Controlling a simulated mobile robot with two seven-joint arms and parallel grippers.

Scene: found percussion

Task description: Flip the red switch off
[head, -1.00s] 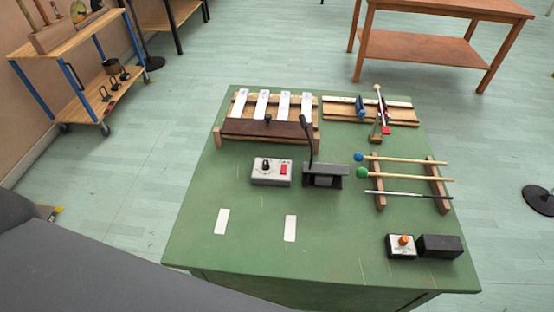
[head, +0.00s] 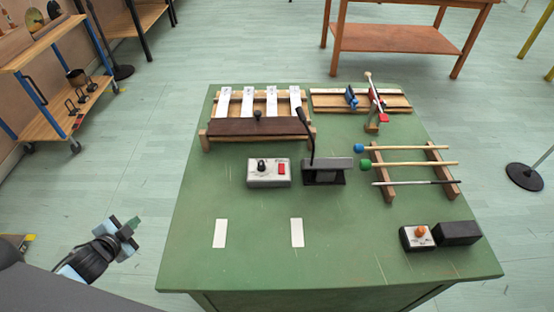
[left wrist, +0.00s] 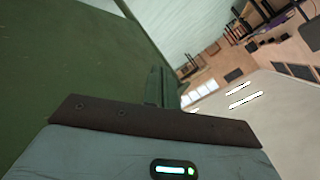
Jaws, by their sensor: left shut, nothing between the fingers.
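The red switch (head: 282,168) sits on the right part of a small grey box (head: 268,180) with a black knob (head: 262,165), on the green table (head: 250,270). Whether the switch is on or off is too small to tell. My left gripper (head: 130,224) is at the lower left, off the table's left edge and well away from the box. It is shut and empty. In the left wrist view its fingers (left wrist: 158,85) show in front of a green surface. My right gripper is not in view.
A black stand with a thin upright stem (head: 325,172) is close right of the box. A wooden bar instrument (head: 255,127) lies behind it. Mallets on a rack (head: 410,163) and an orange-button box (head: 418,238) are at right. Two white strips (head: 220,233) lie in front.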

